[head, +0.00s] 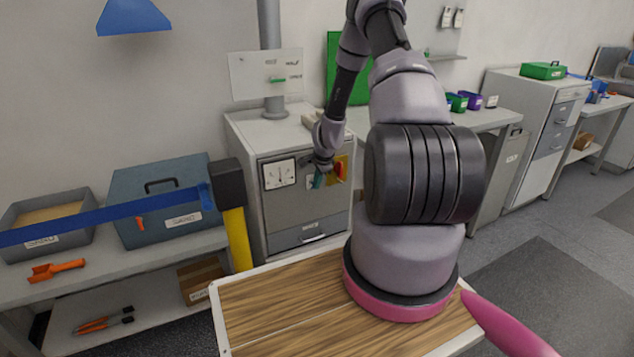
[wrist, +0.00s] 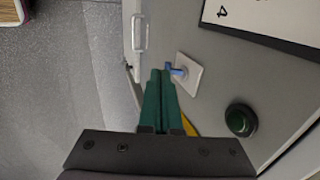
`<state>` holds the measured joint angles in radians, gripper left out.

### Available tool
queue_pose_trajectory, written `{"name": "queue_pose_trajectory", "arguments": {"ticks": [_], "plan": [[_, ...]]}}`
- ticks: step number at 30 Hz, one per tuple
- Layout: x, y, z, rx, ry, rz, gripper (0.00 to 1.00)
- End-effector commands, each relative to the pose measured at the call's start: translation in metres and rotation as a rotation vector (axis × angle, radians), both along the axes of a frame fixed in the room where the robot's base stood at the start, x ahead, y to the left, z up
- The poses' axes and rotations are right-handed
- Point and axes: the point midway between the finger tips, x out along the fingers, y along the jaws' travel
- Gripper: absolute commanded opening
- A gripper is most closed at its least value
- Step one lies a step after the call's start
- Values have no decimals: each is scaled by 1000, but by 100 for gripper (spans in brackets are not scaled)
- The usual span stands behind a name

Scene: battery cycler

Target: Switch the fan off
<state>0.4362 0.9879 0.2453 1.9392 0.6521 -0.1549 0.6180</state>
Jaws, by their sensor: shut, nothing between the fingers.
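A small blue switch lever (wrist: 178,71) stands on a white plate (wrist: 188,80) on the grey cabinet front in the wrist view. No fan label is readable there. My gripper (wrist: 160,72) has green fingers pressed together, with nothing between them. Its fingertips appear just left of the blue lever; I cannot tell whether they touch it. In the head view my gripper (head: 318,182) is in front of the grey cabinet (head: 250,150), right of its dial meter (head: 280,174). It hides part of the panel, and the lever cannot be made out there. No fan is recognisable.
A dark green round knob (wrist: 240,120) sits on the same panel. A red and yellow part (head: 341,168) shows beside my gripper. A drawer (head: 308,236) is below the panel. A yellow post with a blue belt (head: 236,235) stands at the cabinet's left.

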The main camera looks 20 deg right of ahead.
Motion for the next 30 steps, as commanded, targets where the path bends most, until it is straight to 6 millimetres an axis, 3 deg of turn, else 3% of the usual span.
{"name": "queue_pose_trajectory", "arguments": {"ticks": [30], "plan": [[14, -2, 9, -1, 1, -1, 0]]}}
